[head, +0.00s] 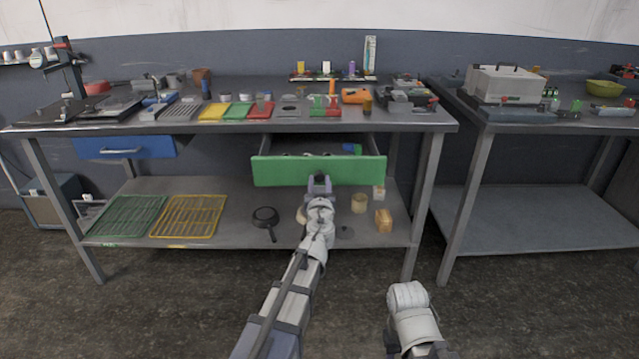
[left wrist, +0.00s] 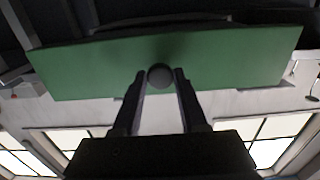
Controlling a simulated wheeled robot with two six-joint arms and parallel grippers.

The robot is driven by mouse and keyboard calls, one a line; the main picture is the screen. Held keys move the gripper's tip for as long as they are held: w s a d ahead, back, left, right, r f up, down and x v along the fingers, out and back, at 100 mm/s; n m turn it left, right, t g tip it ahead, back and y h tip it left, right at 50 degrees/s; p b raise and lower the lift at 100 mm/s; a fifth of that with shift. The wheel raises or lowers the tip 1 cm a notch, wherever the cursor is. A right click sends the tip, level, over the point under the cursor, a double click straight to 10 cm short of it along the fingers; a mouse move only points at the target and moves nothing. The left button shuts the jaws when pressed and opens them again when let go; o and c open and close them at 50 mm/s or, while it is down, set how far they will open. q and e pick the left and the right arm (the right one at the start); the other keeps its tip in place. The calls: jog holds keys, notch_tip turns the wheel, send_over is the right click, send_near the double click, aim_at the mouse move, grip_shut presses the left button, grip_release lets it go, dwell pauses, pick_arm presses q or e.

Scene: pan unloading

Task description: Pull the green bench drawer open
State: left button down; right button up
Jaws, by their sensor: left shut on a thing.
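The green bench drawer (head: 282,171) stands pulled out from under the bench top, and items show inside it. Its green front also fills the upper part of the left wrist view (left wrist: 90,68). A round dark knob (left wrist: 160,76) sits on the drawer front. My left gripper (head: 319,180) is at the middle of the drawer front, and in the left wrist view its two fingers (left wrist: 160,80) are closed around the knob. My right arm shows at the lower right of the head view, but its gripper fingers cannot be made out.
The bench top (head: 440,116) carries several tools and trays. A blue drawer (head: 122,147) is shut at the left. The lower shelf (head: 240,229) holds a green rack (head: 128,216), a yellow rack (head: 190,216) and a black pan (head: 265,216). A second bench (head: 540,220) stands at the right.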

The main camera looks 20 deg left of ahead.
dwell(0.8)
pick_arm(q)
jog(key=v, duration=0.4)
jog(key=shift+s+d, duration=0.15)
jog(key=shift+s, duration=0.25)
jog(key=shift+c, duration=2.2)
grip_release()
jog(key=v, duration=0.7)
jog(key=shift+s, duration=0.35)
pick_arm(e)
jog(key=shift+s+d, duration=0.7)
jog(key=shift+s, duration=0.05)
